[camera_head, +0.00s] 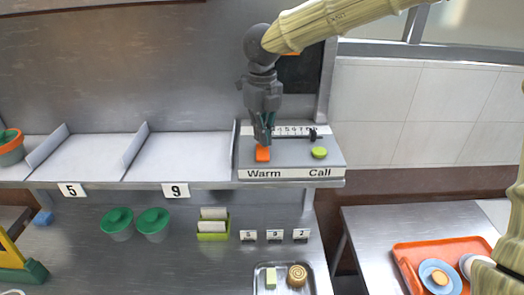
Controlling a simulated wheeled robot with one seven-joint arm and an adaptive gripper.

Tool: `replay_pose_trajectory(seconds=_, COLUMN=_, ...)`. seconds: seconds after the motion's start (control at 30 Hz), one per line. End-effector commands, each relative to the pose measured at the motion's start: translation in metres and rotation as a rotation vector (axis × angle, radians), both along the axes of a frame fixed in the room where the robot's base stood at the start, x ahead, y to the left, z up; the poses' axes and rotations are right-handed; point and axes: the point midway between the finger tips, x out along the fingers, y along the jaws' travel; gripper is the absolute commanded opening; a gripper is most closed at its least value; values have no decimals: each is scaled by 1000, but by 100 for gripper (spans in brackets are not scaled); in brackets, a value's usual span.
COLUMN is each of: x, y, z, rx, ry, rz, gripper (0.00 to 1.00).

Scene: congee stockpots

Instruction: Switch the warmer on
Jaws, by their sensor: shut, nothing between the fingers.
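The warmer panel (290,163) is a grey box on the right end of the shelf, with the words "Warm" and "Call" on its front edge. An orange button or switch (263,153) sits above "Warm". A yellow-green button (319,152) sits above "Call". A numbered scale with a dark slider (313,134) runs along the back. My gripper (266,141) is shut and empty, pointing down just above and behind the orange switch. I cannot tell whether its tips touch the switch.
Shelf bays with number cards 5 (71,190) and 9 (176,190) lie to the left. Green-lidded pots (117,222), a green card holder (213,226) and a metal tray (284,279) stand on the counter below. An orange tray (425,262) is at right.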

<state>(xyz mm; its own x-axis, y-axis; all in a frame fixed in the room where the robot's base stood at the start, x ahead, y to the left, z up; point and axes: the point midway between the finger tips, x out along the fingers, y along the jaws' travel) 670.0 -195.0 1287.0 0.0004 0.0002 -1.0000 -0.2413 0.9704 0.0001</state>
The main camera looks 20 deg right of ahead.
Motion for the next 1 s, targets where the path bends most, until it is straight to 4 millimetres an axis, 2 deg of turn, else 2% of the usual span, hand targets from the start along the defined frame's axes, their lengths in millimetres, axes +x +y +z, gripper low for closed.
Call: replay_pose_trajectory(seconds=1.0, x=0, y=0, z=-12, rx=0, ry=1, rz=0, gripper=0)
